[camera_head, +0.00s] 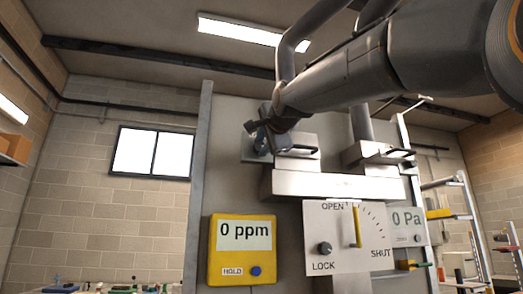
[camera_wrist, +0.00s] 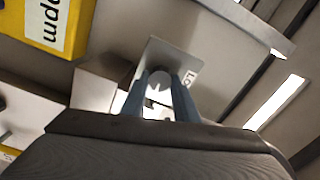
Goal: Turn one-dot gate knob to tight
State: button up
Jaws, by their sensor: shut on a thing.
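My gripper (camera_head: 264,143) is at the upper left of the grey panel, in front of a small metal plate (camera_head: 307,157). In the wrist view, its two blue-grey fingers (camera_wrist: 164,97) stand on either side of a rounded grey knob (camera_wrist: 158,86) and are closed on it. The knob sits on a pale plate (camera_wrist: 158,52) with partly hidden dark markings at its right edge. I cannot make out one dot or the word tight. The knob's setting is hidden by the fingers.
A yellow meter reading 0 ppm (camera_head: 243,249) hangs low on the panel. Right of it is a white plate marked OPEN, LOCK and SHUT (camera_head: 340,255), with a yellow pointer and dark knob. A 0 Pa display (camera_head: 407,220) is farther right. A metal box (camera_head: 330,187) juts out below my arm.

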jog(key=shift+f+m+b, duration=0.1)
jog(key=shift+m+b, duration=0.5)
jog(key=shift+m, duration=1.6)
jog(key=o, duration=1.1)
jog(key=shift+c, duration=0.2)
jog(key=shift+s, duration=0.1)
jog(key=b+v, duration=0.2)
jog(key=v, duration=0.5)
jog(key=shift+s, duration=0.3)
jog(key=shift+d, duration=0.1)
